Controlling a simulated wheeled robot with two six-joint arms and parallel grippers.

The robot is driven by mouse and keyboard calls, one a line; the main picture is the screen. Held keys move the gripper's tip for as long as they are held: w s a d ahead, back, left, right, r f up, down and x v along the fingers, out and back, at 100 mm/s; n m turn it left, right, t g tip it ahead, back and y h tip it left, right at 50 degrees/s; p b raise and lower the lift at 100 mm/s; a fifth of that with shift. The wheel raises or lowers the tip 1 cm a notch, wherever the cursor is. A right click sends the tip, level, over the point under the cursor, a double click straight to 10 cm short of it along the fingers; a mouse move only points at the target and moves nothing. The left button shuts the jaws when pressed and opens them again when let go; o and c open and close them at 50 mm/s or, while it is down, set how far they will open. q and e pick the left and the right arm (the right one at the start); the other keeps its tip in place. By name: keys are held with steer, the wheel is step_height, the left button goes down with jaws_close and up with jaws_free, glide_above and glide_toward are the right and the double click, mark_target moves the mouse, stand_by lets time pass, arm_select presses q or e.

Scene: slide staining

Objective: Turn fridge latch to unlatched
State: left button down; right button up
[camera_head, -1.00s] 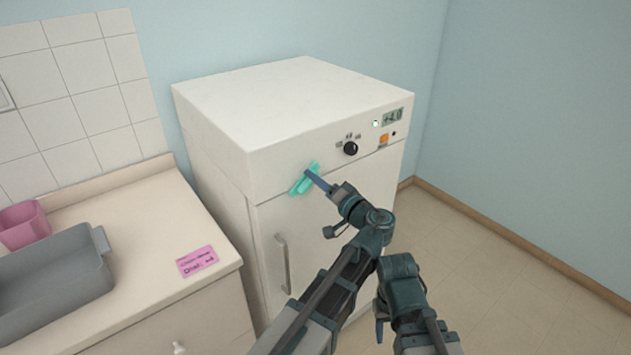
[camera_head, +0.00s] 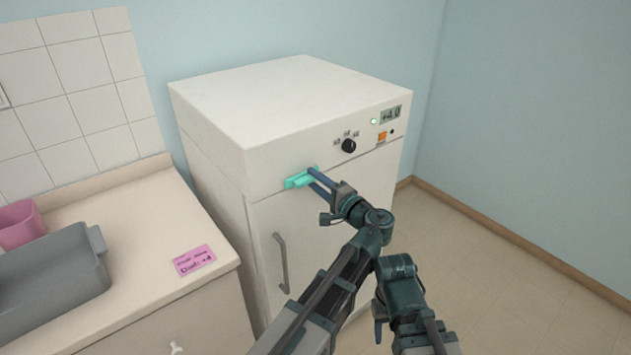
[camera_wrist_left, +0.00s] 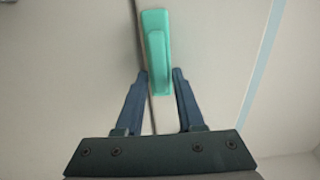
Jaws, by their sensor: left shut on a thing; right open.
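The teal fridge latch (camera_head: 301,179) is on the front of the white fridge (camera_head: 285,105), at the seam between top panel and door. It lies nearly level along the seam. In the left wrist view the latch (camera_wrist_left: 158,60) is a teal bar with its near end between my fingers. My left gripper (camera_head: 313,178) is shut on that end; its two blue fingers show in the left wrist view (camera_wrist_left: 161,80). My right arm is low in the head view; only part of its open gripper (camera_head: 380,328) shows.
The fridge has a black dial (camera_head: 349,146), a display (camera_head: 390,114) and a door handle (camera_head: 281,262). At left, a counter (camera_head: 150,235) holds a grey tray (camera_head: 60,275), a pink container (camera_head: 20,222) and a pink label card (camera_head: 194,260). Floor at right is clear.

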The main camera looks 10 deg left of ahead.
stand_by(0.5)
arm_select(q)
steer(key=c, duration=0.8)
jaws_free()
steer(key=shift+o, duration=0.2)
